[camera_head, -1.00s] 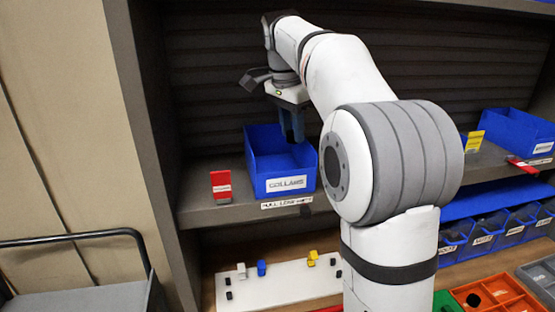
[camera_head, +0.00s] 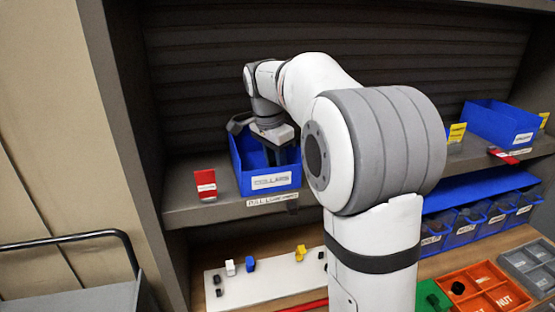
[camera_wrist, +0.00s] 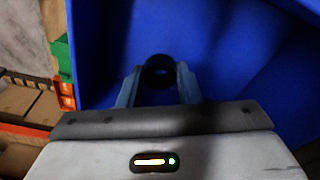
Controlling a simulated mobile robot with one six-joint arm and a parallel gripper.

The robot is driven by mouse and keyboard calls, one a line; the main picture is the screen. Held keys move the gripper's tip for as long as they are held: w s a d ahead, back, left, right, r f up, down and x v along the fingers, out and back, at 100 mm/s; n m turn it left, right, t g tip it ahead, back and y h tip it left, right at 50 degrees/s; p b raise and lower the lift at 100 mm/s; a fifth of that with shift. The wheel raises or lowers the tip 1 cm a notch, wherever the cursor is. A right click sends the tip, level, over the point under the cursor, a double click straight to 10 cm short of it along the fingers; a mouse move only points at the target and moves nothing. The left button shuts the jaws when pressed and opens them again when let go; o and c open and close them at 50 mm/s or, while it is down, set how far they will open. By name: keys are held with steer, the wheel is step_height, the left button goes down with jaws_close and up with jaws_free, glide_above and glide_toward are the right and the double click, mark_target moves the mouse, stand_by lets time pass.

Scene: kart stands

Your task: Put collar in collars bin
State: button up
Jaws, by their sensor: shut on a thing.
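The blue collars bin (camera_head: 240,168) stands on the shelf, with a white COLLARS label on its front. My gripper (camera_head: 282,158) reaches down into the bin's open top, its fingers partly hidden by the bin and my arm. In the wrist view my gripper (camera_wrist: 159,85) is shut on a small dark ring, the collar (camera_wrist: 159,71), held between the fingertips. Blue bin surface fills the view behind it. I cannot tell whether the collar touches the bin's floor. The collar is hidden in the head view.
A red card (camera_head: 205,185) stands left of the bin. Another blue bin (camera_head: 500,122) and a yellow card (camera_head: 456,132) are farther right on the shelf. Below lie a white board (camera_head: 268,280) with small parts and an orange divided tray (camera_head: 492,288). A cart handle (camera_head: 100,236) is at lower left.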

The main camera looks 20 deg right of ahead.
steer(key=shift+f, duration=0.1)
steer(key=o, duration=1)
steer(key=shift+s+a+r+b, duration=0.1)
steer(key=shift+a+r+b, duration=0.1)
steer(key=shift+r, duration=1.1)
steer(key=shift+s+a+r+b, duration=0.1)
steer(key=shift+a+r+b, duration=0.05)
steer(key=shift+r, duration=1.1)
steer(key=shift+a+r+b, duration=0.15)
steer(key=shift+a+r, duration=0.05)
steer(key=shift+r, duration=1.1)
